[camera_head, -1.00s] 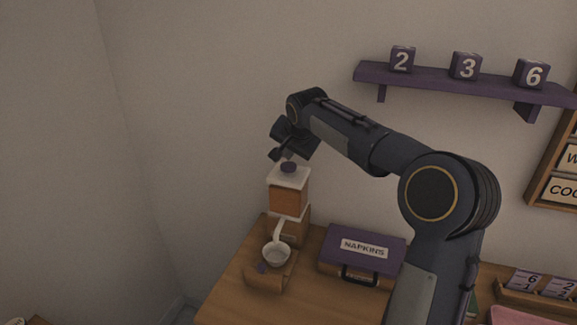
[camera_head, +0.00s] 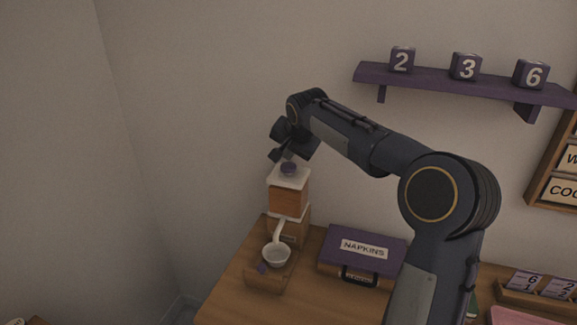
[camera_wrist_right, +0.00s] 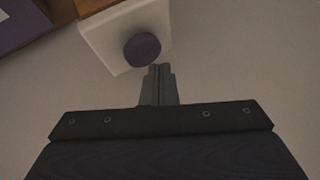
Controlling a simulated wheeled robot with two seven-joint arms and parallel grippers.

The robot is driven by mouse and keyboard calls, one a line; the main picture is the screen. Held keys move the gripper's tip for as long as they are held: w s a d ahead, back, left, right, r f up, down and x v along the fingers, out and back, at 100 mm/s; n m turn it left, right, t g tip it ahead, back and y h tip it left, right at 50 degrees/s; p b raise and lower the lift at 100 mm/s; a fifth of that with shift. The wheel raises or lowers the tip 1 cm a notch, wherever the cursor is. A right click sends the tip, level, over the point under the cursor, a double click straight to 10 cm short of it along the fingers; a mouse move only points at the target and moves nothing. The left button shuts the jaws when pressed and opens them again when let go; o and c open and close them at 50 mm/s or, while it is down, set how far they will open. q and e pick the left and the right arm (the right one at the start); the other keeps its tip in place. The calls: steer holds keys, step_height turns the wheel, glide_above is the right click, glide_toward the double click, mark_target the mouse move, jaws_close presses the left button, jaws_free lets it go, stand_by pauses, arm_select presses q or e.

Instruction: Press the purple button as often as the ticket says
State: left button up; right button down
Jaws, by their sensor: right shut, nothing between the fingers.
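The purple button (camera_head: 288,168) sits on the white top of an orange-brown dispenser (camera_head: 288,197) at the left end of the wooden counter. In the right wrist view the round purple button (camera_wrist_right: 142,49) stands on the white top (camera_wrist_right: 100,35). My right gripper (camera_head: 276,157) is just above the button in the head view. In the right wrist view its closed fingers (camera_wrist_right: 158,72) hold nothing and their tips are close beside the button; I see no clear contact. My left gripper is not in view. Ticket-like cards (camera_head: 525,282) stand at lower right, partly legible.
A purple napkins box (camera_head: 345,245) stands on the counter (camera_head: 225,300) right of the dispenser. A wooden sign board (camera_head: 548,160) hangs at the right edge.

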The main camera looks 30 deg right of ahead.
mark_target(289, 166)
stand_by(0.5)
steer(key=shift+f+b, duration=0.35)
steer(key=shift+f, duration=0.1)
steer(key=shift+f+b, duration=0.65)
steer(key=shift+f, duration=0.2)
stand_by(0.7)
stand_by(0.3)
steer(key=shift+r+p, duration=1.05)
steer(key=shift+r, duration=0.2)
steer(key=shift+r, duration=0.1)
step_height(289, 166, up, 5)
steer(key=p, duration=0.4)
